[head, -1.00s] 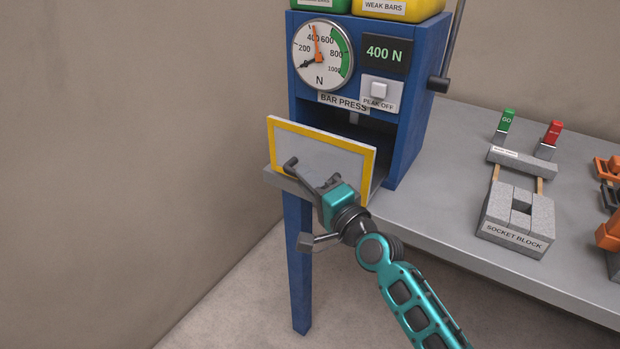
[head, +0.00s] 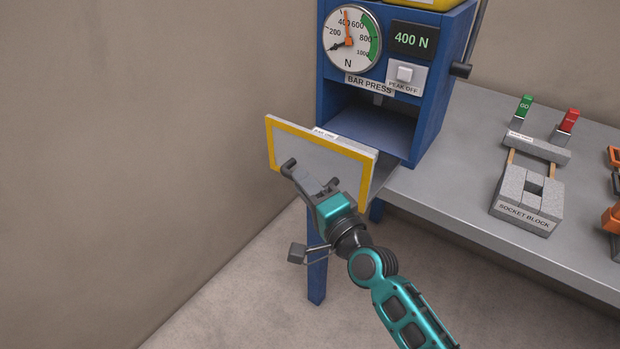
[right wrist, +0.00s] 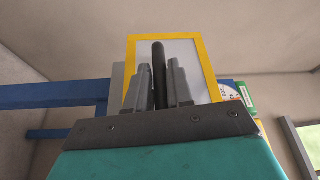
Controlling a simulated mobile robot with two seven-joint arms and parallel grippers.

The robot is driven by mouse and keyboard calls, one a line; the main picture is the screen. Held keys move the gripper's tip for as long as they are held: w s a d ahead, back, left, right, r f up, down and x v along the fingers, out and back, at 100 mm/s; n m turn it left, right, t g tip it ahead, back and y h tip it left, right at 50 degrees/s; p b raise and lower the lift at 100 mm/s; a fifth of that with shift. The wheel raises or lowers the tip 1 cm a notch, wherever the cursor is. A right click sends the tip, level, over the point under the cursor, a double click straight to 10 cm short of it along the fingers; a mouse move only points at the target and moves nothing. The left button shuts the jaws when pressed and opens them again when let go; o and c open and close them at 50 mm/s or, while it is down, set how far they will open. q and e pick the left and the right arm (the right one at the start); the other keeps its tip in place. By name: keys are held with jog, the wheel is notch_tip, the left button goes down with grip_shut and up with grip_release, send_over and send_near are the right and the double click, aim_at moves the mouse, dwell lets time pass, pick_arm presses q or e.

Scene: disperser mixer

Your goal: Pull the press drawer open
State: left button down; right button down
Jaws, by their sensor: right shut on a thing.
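The press drawer's front panel (head: 325,160), grey with a yellow border, stands well out in front of the blue bar press (head: 440,120). The press opening behind it shows a dark bay. My right gripper (head: 305,178) is shut on the drawer's dark handle (head: 289,168), in front of the panel. In the right wrist view the dark handle bar (right wrist: 159,75) stands between the two fingers, with the yellow-bordered panel (right wrist: 190,50) behind. The left gripper is not in view.
The grey bench (head: 450,200) carries the socket block (head: 525,200) to the right of the press. A green tab (head: 525,104) and a red tab (head: 569,119) stand behind it. Open floor lies in front of the bench, and a wall is at left.

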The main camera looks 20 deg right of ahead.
dwell(0.3)
jog(key=c, duration=1.1)
grip_release()
jog(key=shift+s, duration=0.1)
jog(key=b+v, duration=0.1)
jog(key=v, duration=1.1)
jog(key=shift+s, duration=0.35)
jog(key=shift+f, duration=0.1)
jog(key=s+f+n+g+h, duration=0.1)
jog(key=s+f+n+g, duration=0.1)
jog(key=f+n, duration=0.3)
jog(key=s+f+n+g+h, duration=0.1)
jog(key=s+f+n+g, duration=0.1)
jog(key=f+n, duration=0.3)
jog(key=s+d+f+n+g+h, duration=0.1)
jog(key=s+f+n+g, duration=0.2)
jog(key=f+n, duration=0.2)
notch_tip(320, 180, down, 3)
jog(key=shift+s+f+p, duration=0.15)
jog(key=shift+s+p, duration=0.15)
jog(key=shift+p, duration=0.15)
